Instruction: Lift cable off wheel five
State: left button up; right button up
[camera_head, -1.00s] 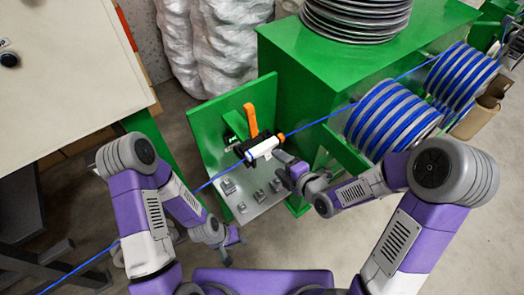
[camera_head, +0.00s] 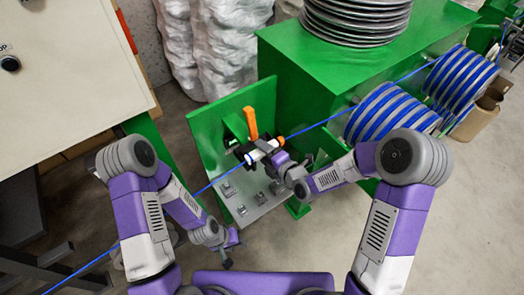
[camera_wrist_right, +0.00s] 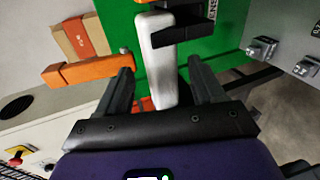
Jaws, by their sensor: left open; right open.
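The blue cable (camera_head: 100,259) runs from the lower left, through a black clamp fixture, to striped blue and silver wheels (camera_head: 388,112) at the right. I cannot tell which wheel is number five. My right gripper (camera_head: 266,153) is open at the white bar (camera_head: 257,153) of the fixture. In the right wrist view, the white bar (camera_wrist_right: 157,62) stands between the spread fingers of that gripper (camera_wrist_right: 160,75). My left gripper (camera_head: 229,252) is open and empty, low in front of the green stand, away from the cable.
An orange lever (camera_head: 251,122) rises from the fixture on the green stand (camera_head: 207,125). Metal blocks sit on its grey plate (camera_head: 262,205). A green cabinet (camera_head: 340,55) carries stacked discs (camera_head: 355,20). A pale cabinet (camera_head: 70,65) stands at left.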

jog(key=c, duration=1.1)
jog(key=shift+c, duration=0.3)
jog(key=shift+f, duration=0.1)
